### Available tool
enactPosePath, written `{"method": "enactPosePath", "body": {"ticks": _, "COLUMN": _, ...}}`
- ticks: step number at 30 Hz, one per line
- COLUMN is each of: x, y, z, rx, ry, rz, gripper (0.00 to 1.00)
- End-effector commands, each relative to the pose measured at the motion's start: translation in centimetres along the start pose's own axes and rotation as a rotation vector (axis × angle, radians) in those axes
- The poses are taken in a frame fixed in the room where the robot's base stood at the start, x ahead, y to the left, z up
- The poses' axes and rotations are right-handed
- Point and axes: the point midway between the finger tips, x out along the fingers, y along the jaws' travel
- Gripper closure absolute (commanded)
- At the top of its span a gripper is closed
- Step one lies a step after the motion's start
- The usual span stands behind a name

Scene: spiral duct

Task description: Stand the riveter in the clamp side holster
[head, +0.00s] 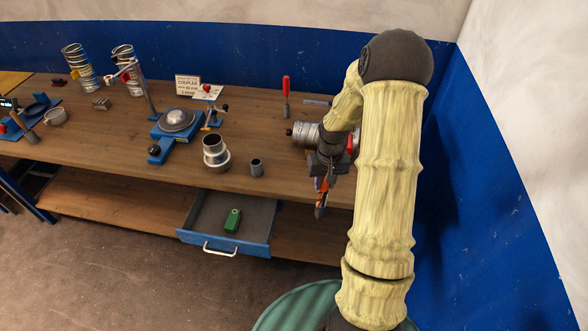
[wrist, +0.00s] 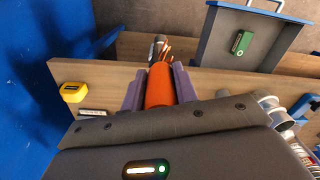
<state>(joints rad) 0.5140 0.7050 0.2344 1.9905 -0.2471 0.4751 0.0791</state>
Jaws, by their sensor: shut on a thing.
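My gripper (head: 325,165) is at the right part of the bench, near its front edge. It is shut on an orange-handled tool, which I take to be the riveter (head: 321,196); the tool hangs down in front of the bench edge. In the wrist view the orange grip (wrist: 160,86) lies between the two purple fingers of my gripper (wrist: 160,90), with a grey end and thin orange parts beyond it. I cannot tell which thing is the clamp side holster.
An open blue drawer (head: 228,246) holds a green box (head: 233,220). A metal collar (head: 215,155), a blue turntable fixture (head: 177,125) and a red-handled tool (head: 286,92) are on the bench. A ribbed metal duct (head: 305,133) lies behind my gripper. A yellow case (wrist: 73,92) shows in the wrist view.

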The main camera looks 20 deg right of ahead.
Motion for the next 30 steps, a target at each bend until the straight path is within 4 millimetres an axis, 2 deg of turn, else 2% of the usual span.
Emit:
{"method": "enactPosePath", "body": {"ticks": 1, "x": -1.3, "y": 1.6, "z": 0.1, "rx": 0.024, "ry": 0.008, "rz": 0.002, "gripper": 0.98}}
{"method": "enactPosePath", "body": {"ticks": 6, "x": -5.1, "y": 6.1, "z": 1.4, "rx": 0.076, "ry": 0.011, "rz": 0.011, "gripper": 0.98}}
{"method": "enactPosePath", "body": {"ticks": 13, "x": -9.4, "y": 10.9, "z": 3.8, "rx": 0.133, "ry": 0.008, "rz": 0.032, "gripper": 0.98}}
{"method": "enactPosePath", "body": {"ticks": 18, "x": -10.6, "y": 12.2, "z": 4.8, "rx": 0.148, "ry": 0.002, "rz": 0.04, "gripper": 0.98}}
{"method": "enactPosePath", "body": {"ticks": 30, "x": -10.6, "y": 12.2, "z": 4.8, "rx": 0.147, "ry": 0.001, "rz": 0.04, "gripper": 0.98}}
